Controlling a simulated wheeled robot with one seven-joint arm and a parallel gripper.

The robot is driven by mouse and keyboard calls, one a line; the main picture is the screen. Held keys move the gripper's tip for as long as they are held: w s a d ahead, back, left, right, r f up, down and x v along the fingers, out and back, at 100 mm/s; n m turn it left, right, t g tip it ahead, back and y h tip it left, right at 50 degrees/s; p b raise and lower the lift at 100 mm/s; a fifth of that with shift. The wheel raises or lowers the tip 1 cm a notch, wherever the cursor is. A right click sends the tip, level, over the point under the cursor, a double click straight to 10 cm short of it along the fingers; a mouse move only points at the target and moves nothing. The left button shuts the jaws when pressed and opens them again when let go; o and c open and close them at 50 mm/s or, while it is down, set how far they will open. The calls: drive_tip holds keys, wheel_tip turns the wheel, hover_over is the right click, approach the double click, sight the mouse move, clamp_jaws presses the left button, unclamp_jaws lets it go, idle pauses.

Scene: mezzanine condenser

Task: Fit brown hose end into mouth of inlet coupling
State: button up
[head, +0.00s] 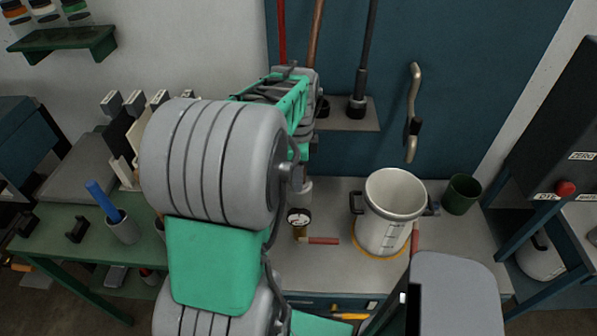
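A brown hose (316,35) hangs vertically in front of the blue wall panel, between a red one and a black one. Its lower end is hidden behind my wrist and gripper (300,80). My gripper is at the lower visible part of the brown hose, but its fingertips are hidden by my own arm. I cannot tell whether it is open or holds the hose. No inlet coupling can be made out for certain; my arm covers much of the middle of the view.
The black hose (367,45) ends in a dark fitting at a small wall shelf (367,122). A curved tan pipe (413,90) is on the panel. The bench (335,272) bears a pale pot (380,235), a green cup (461,195) and a round gauge (298,218). A blue-handled tool (101,199) stands left.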

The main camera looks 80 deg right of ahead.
wheel_tip(320, 180, up, 8)
drive_tip(key=shift+f+b, duration=0.1)
drive_tip(key=shift+b, duration=0.5)
